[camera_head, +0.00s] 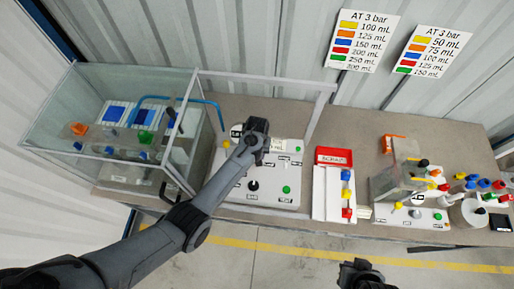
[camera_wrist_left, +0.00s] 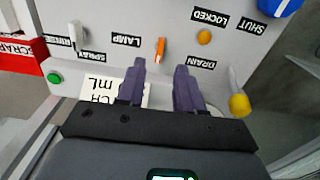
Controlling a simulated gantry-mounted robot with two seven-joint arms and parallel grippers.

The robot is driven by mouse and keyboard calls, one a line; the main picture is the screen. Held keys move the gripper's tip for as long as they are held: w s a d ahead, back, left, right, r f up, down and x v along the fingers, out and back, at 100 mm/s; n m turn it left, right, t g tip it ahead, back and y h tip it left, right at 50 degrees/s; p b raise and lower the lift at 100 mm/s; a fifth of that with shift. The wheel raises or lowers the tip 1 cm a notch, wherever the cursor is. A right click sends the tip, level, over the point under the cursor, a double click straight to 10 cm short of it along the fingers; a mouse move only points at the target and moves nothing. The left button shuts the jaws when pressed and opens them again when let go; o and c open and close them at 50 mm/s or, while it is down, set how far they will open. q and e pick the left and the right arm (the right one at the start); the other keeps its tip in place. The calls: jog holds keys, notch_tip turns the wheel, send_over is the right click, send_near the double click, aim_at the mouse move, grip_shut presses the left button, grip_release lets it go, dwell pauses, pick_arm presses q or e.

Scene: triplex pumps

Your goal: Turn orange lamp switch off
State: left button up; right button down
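The orange lamp switch (camera_wrist_left: 160,50) sticks out of the grey panel (camera_wrist_left: 120,22) beside the LAMP label in the left wrist view. My left gripper (camera_wrist_left: 160,70) is open, its two dark fingers apart, with the switch beyond and between the fingertips. No contact with the switch shows. In the head view my left gripper (camera_head: 256,128) is over the back of the white control box (camera_head: 268,195) and hides the switch. My right gripper (camera_head: 362,272) is at the bottom edge, away from the panel; its fingers are not clear.
In the left wrist view a white switch (camera_wrist_left: 78,36), an orange-yellow knob (camera_wrist_left: 204,37), a yellow knob (camera_wrist_left: 239,104) and a green button (camera_wrist_left: 54,78) surround the lamp switch. A glass enclosure (camera_head: 110,110) stands left of the box. A red SCRAP tray (camera_head: 333,157) stands right.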

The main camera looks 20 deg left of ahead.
pick_arm(q)
jog(key=shift+r, duration=2)
jog(key=s+a+r+m+t, duration=0.1)
jog(key=s+r, duration=0.2)
jog(key=s, duration=0.6)
jog(key=s+a+r+m+t, duration=0.1)
jog(key=s+r, duration=0.3)
jog(key=s, duration=0.6)
jog(key=s+a+r+m+t, duration=0.1)
jog(key=s+a+r+m, duration=0.1)
jog(key=s, duration=0.7)
jog(key=shift+s+a+r+m+p, duration=0.25)
jog(key=shift+a+r+m+p, duration=0.15)
jog(key=shift+a+r, duration=0.3)
